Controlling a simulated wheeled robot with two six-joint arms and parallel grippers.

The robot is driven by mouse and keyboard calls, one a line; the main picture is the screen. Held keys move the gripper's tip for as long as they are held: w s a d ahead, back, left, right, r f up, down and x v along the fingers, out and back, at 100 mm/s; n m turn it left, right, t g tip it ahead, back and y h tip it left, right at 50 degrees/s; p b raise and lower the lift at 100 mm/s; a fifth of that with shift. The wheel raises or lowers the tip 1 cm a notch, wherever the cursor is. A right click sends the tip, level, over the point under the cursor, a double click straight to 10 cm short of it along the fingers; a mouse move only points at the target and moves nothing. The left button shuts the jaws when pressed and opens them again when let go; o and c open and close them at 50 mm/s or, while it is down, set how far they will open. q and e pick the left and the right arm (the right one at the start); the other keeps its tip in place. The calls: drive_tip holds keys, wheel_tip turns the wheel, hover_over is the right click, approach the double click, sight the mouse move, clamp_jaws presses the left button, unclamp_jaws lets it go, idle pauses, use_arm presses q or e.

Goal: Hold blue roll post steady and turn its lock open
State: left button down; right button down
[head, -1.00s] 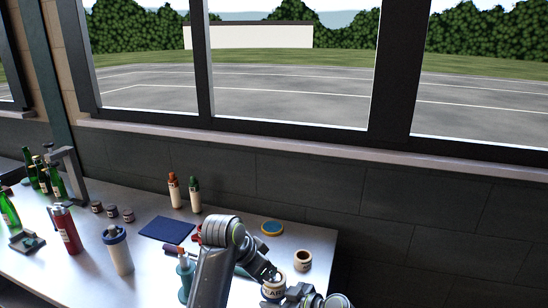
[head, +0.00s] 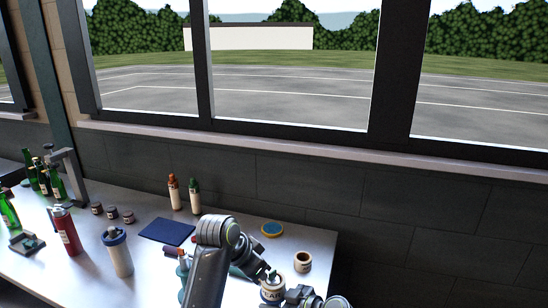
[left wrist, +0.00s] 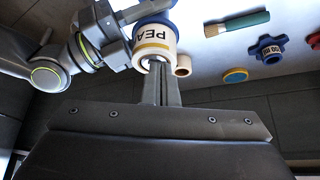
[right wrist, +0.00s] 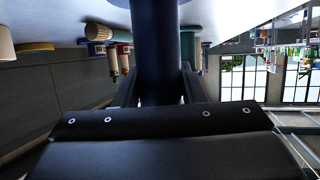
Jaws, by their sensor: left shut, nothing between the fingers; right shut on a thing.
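The blue roll post carries a white roll (head: 271,294) with large dark letters, at the table's front right. In the left wrist view the roll (left wrist: 157,42) appears upside down, with a yellow band and the post's blue base (left wrist: 150,17) above it. My right gripper (right wrist: 157,92) is shut on the post's dark blue body (right wrist: 155,45); in the head view it is beside the roll (head: 298,294). My left gripper (left wrist: 159,66) is shut and empty, its tips close to the roll's open end. A small blue piece (head: 271,275) shows there; I cannot tell the lock's position.
A smaller pale roll (head: 302,261) and a yellow-and-blue disc (head: 272,229) are behind.

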drive_tip(key=shift+w, duration=0.1)
use_arm(q)
wheel_tip(320, 180, up, 6)
drive_tip(key=shift+f, duration=0.1)
idle(0.5)
